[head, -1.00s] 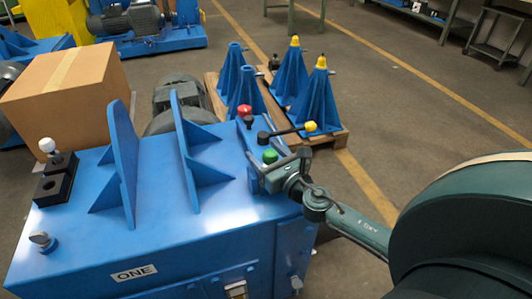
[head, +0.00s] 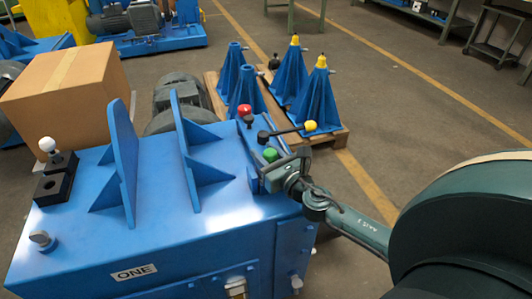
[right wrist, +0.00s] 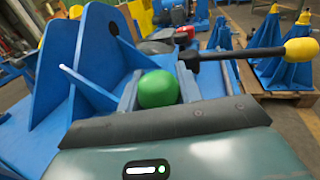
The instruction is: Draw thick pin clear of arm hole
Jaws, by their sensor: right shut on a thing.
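My right gripper (head: 276,168) is at the right end of the blue machine. It is shut on the pin with the green knob (head: 270,154); this knob also shows between the two fingers in the right wrist view (right wrist: 158,88). The pin's shaft and any hole below it are hidden by the gripper. A black lever arm (head: 283,132) with a yellow knob (head: 310,126) lies just behind the green knob. A red knob (head: 245,110) stands behind the arm's pivot end. My left gripper is not in view.
A black block (head: 57,184) with holes and a white-knobbed pin (head: 47,145) sits on the machine's left. A grey knob (head: 42,239) is nearer. Two upright blue plates (head: 122,150) stand on the top. A cardboard box (head: 60,100) and blue stands (head: 316,95) on a pallet are behind.

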